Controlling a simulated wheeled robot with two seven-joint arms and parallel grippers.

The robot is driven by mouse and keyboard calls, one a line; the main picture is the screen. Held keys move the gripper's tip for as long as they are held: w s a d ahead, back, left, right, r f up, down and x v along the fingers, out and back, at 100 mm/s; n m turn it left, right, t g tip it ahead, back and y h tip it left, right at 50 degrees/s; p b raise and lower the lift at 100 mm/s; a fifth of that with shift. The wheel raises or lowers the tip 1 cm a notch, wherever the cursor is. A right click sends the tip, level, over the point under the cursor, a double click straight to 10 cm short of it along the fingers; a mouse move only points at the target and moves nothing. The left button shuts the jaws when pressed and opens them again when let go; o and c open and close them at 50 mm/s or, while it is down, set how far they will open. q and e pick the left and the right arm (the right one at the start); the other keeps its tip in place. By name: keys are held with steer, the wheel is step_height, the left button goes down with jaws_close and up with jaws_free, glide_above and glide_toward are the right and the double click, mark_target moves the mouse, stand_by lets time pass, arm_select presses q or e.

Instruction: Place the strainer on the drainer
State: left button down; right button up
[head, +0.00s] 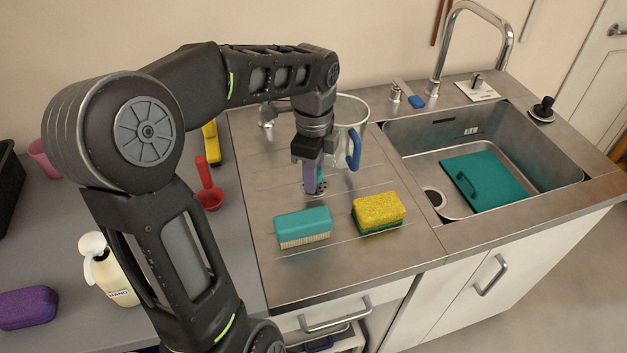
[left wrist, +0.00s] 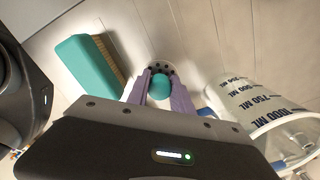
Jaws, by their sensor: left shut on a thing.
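My left gripper (head: 313,182) points down over the grooved steel draining board (head: 270,195). In the left wrist view its two purple fingers (left wrist: 160,90) are shut on the teal knob of the strainer (left wrist: 161,68). The strainer is a small round metal disc with dark holes. It shows partly below the fingers in the head view (head: 321,188), at or just above the board; I cannot tell whether it touches. A round drain (head: 434,197) lies in the sink floor at its left side. My right gripper is not in view.
A measuring jug (head: 349,118) with a blue handle stands close behind the gripper. A teal brush (head: 303,224) and a yellow-green sponge (head: 379,210) lie in front. The sink (head: 560,188) holds a teal board (head: 485,180). A tall faucet (head: 440,50) rises behind it.

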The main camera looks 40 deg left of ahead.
arm_select(q)
steer(key=shift+f, duration=1.1)
steer(key=shift+f, duration=0.1)
steer(key=c, duration=1.1)
jaws_free()
step_height(320, 180, up, 12)
steer(key=shift+r+p, duration=0.15)
steer(key=shift+p, duration=0.5)
